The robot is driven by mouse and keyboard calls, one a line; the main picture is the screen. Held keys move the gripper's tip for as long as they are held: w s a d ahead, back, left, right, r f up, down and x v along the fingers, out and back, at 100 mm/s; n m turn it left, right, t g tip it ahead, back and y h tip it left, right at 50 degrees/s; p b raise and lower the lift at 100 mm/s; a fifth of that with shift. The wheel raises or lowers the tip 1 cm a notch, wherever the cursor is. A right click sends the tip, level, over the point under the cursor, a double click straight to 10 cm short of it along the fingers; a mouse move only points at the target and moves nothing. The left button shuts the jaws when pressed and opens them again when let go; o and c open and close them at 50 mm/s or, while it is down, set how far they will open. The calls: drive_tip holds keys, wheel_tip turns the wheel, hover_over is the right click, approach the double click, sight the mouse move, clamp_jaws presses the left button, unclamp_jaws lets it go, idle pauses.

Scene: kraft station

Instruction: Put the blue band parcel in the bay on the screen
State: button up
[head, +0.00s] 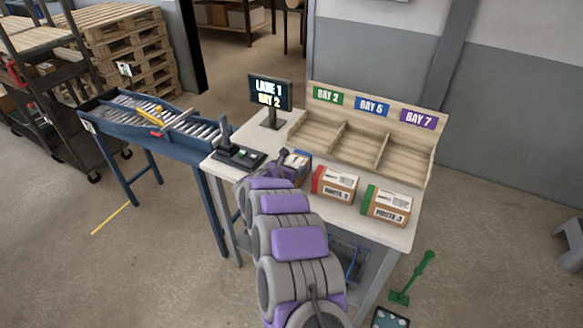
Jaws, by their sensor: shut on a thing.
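The blue band parcel (302,161) is on or just over the table behind the end of my arm, which hides much of it. My gripper (285,156) is at this parcel and shut on it; its fingertips are mostly hidden. The screen (269,93) stands at the back left of the table and reads "LANE 1" and "BAY 2". The wooden bay rack (427,159) has three open compartments. Its signs read BAY 2 (327,96) in green at left, BAY 5 (371,106) in blue and BAY 7 (418,119) in purple at right. The compartments look empty.
A red band parcel (334,184) and a green band parcel (386,205) stand to the right, in front of the rack. A black scanner stand (238,155) is at the left edge. A roller conveyor (165,119) stands left of the table (327,212).

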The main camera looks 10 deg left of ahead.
drive_tip(key=o, duration=1)
drive_tip(key=shift+a, duration=0.25)
drive_tip(key=shift+o, duration=1)
drive_tip(key=shift+d, duration=0.55)
drive_tip(key=shift+s+a+r, duration=0.2)
drive_tip(key=shift+s+a, duration=0.1)
drive_tip(key=shift+s, duration=0.15)
drive_tip(key=p+v, duration=0.1)
drive_tip(key=v, duration=1)
drive_tip(key=shift+a, duration=0.2)
